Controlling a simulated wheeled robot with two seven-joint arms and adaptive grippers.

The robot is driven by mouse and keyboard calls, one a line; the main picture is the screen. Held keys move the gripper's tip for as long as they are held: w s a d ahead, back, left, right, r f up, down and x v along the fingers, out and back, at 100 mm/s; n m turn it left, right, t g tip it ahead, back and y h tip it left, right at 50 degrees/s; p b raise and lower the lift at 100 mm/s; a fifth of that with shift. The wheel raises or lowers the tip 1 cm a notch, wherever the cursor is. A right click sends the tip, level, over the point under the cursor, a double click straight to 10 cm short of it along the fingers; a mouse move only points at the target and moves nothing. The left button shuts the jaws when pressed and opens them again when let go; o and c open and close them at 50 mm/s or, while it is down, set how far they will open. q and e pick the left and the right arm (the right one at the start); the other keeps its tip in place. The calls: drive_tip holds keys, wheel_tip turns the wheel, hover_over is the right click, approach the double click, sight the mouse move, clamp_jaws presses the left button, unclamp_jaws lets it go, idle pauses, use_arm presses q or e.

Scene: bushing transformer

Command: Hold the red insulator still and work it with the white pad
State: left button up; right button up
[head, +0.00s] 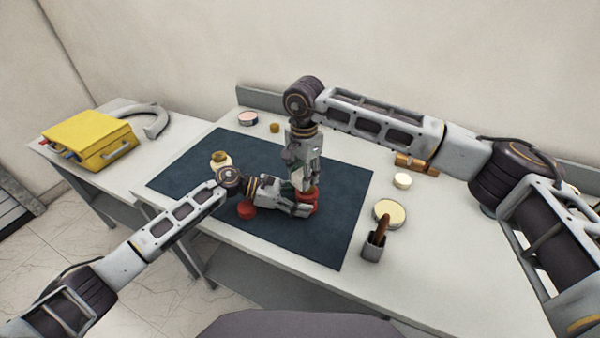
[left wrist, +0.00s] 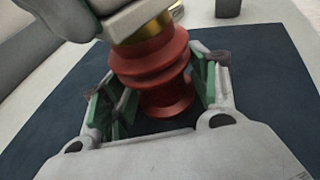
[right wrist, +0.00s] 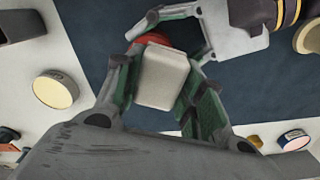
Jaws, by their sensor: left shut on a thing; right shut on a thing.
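The red insulator (head: 314,203) stands on the dark mat (head: 330,228). In the left wrist view the red insulator (left wrist: 158,80) shows its ribs and a brass-coloured top (left wrist: 147,45). My left gripper (head: 303,208) is shut around its ribbed body from the side. My right gripper (head: 304,184) points down from above and is shut on the white pad (right wrist: 163,78). The white pad also shows in the left wrist view (left wrist: 138,20), close against the brass top; whether it touches is hard to tell. In the head view the pad is mostly hidden by the grippers.
A second red object (head: 246,211) lies on the mat near my left wrist, and a cream jar (head: 221,161) stands behind. A yellow toolbox (head: 92,143) is far left.

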drive_tip(key=shift+s+d, duration=0.45)
drive_tip(key=shift+d, duration=0.45)
drive_tip(key=shift+s+d, duration=0.4)
drive_tip(key=shift+d, duration=0.45)
drive_tip(key=shift+s+d+r, duration=0.1)
wheel_tip(320, 180, up, 8)
use_arm(q)
drive_tip(key=o, duration=0.9)
drive_tip(key=shift+c, duration=0.2)
drive_tip(key=shift+a, duration=0.1)
drive_tip(key=shift+v, duration=5.9)
drive_tip(key=shift+r, duration=0.2)
